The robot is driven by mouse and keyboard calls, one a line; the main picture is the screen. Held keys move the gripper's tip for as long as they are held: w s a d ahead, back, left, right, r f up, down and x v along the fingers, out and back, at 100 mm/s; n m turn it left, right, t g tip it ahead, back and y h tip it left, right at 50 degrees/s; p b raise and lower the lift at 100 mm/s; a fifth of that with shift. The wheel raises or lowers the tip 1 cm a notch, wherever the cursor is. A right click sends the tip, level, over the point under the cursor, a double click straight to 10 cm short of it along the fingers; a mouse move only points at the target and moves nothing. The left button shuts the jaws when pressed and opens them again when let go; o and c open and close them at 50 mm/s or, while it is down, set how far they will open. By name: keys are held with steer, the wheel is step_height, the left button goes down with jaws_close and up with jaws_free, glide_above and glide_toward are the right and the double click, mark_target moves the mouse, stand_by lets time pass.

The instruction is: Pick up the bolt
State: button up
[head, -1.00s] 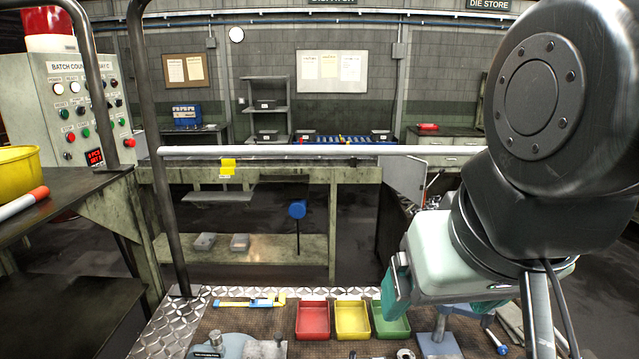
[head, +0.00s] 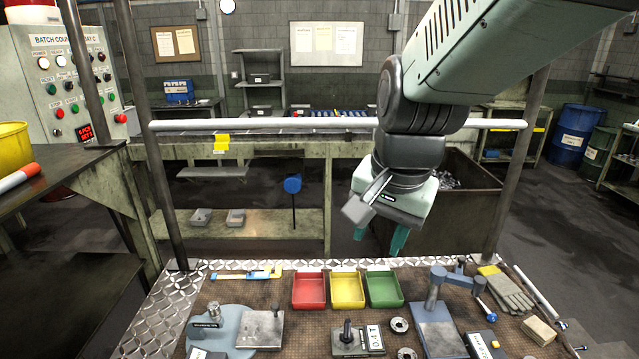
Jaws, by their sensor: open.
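My gripper (head: 381,238) hangs over the far edge of the workbench, above the green tray, with its two teal fingers pointing down and apart. It is open, with nothing visible between the fingers. I cannot make out for certain which small part is the bolt. A dark upright post with a knob-like head (head: 347,331) stands on a small block near the front middle of the bench, and may be a bolt. My gripper is well above and behind it.
Red (head: 309,291), yellow (head: 347,290) and green (head: 384,288) trays stand along the back of the bench (head: 285,282). A grey press-like stand (head: 436,318), gloves (head: 507,290) and metal rings (head: 399,325) lie to the right. A horizontal rail (head: 270,125) crosses behind.

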mark_target(348, 321)
steer(key=w+f+m+g, duration=0.1)
steer(key=w+f+m, duration=0.1)
steer(key=f, duration=0.7)
steer(key=w+f+m+g, duration=0.1)
steer(key=w+f+m, duration=0.2)
steer(key=f, duration=0.7)
steer(key=w+a+f+m+g, duration=0.1)
steer(key=w+f+m, duration=0.2)
steer(key=f, duration=0.6)
steer(key=shift+w+a+f+h, duration=0.1)
steer(key=shift+w+f+h, duration=0.05)
steer(key=shift+w, duration=0.5)
steer(key=shift+w+f+h, duration=0.1)
steer(key=shift+w+h, duration=0.05)
steer(key=shift+w, duration=0.5)
steer(key=shift+s+a+f, duration=0.1)
steer(key=shift+a+f, duration=0.1)
steer(key=shift+f, duration=1.35)
steer(key=shift+s+a+f, duration=0.1)
steer(key=shift+a+f, duration=0.05)
steer(key=shift+f, duration=1.4)
jaws_close()
